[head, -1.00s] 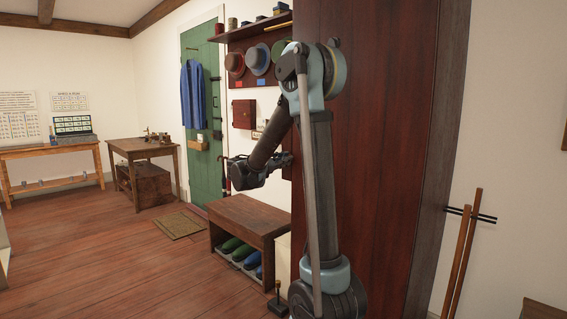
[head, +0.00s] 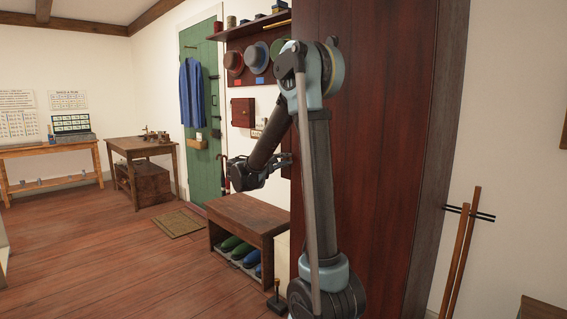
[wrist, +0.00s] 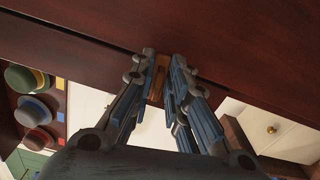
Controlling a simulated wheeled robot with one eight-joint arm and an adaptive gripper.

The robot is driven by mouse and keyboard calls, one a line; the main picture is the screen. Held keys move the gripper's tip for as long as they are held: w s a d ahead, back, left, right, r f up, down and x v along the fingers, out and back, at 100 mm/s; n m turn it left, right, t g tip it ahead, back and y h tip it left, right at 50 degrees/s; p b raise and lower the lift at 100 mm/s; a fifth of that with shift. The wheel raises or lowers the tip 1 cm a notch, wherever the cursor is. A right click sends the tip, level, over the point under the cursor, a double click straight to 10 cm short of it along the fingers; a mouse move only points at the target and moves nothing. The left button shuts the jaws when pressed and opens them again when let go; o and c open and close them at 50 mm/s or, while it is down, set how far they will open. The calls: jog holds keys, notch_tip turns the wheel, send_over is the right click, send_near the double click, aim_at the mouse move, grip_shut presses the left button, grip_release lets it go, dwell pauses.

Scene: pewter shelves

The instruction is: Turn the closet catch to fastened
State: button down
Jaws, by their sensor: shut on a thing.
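The closet (head: 395,150) is the tall dark red-brown cabinet behind my arm in the head view. In the wrist view its dark wood face (wrist: 240,45) fills the top, with a seam running across it. The closet catch (wrist: 158,78) is a small brown wooden piece by that seam. My gripper (wrist: 165,65) has one finger on each side of the catch and is shut on it. In the head view my gripper (head: 276,164) reaches the closet's far front edge, and the catch is hidden there. The catch's exact angle is hard to tell.
A wooden bench (head: 245,220) with shoes under it stands below my gripper. Hats (head: 257,60) hang from a wall rack above. A small red wall box (head: 243,112) and a green door (head: 200,120) are beyond. The floor at left is open.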

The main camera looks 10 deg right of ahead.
jog(key=shift+s+f+m, duration=0.15)
jog(key=shift+f+m, duration=0.05)
jog(key=shift+m, duration=0.6)
jog(key=c, duration=1.8)
grip_release()
jog(key=shift+o, duration=0.2)
jog(key=v, duration=1.2)
